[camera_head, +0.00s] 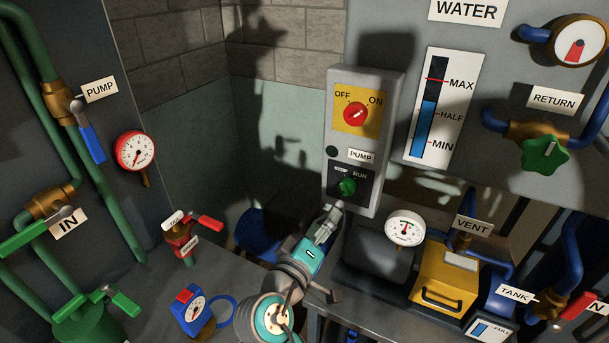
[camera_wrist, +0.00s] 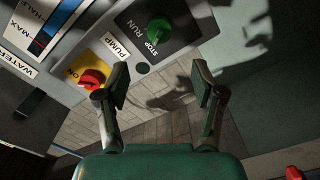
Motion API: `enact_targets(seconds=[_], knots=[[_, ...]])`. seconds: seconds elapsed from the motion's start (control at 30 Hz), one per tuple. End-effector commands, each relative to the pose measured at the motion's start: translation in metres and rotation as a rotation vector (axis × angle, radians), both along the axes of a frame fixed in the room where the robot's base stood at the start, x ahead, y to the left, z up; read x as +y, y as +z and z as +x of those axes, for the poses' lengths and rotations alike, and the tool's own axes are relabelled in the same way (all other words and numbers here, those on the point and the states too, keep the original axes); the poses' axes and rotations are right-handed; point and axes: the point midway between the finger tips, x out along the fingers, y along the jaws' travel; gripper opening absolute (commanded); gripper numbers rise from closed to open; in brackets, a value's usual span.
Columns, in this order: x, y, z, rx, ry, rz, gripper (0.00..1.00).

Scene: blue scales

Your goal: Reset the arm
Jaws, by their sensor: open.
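My gripper (camera_head: 331,219) is at the lower middle of the head view, just below the grey pump control box (camera_head: 366,100). In the wrist view my gripper (camera_wrist: 161,88) has its two fingers spread apart with nothing between them. The box carries a red OFF/ON knob (camera_head: 356,113) and a green STOP/RUN knob (camera_head: 347,186). In the wrist view the green knob (camera_wrist: 159,30) lies beyond the fingertips, and the red knob (camera_wrist: 92,79) shows beside the left finger. I cannot tell whether a fingertip touches the box.
A white gauge (camera_head: 405,228) and a yellow box (camera_head: 442,277) stand right of my arm. A red-handled valve (camera_head: 184,238) and a blue device (camera_head: 192,309) are on the left bench. Pipes and valves line both sides. Open space shows left of the control box.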

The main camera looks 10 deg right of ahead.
Motion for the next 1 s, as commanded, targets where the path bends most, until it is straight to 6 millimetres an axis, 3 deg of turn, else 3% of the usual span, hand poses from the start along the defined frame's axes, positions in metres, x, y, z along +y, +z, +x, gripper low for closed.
enact_targets(seconds=[0.17,0.47,0.7,1.0], knots=[[-0.004,-0.012,-0.003,0.012,0.021,-0.002,0.68],[-0.025,-0.101,-0.037,0.098,0.201,0.028,0.68],[-0.039,-0.168,-0.089,0.157,0.348,0.119,0.68],[-0.05,-0.221,-0.176,0.195,0.484,0.298,0.68]])
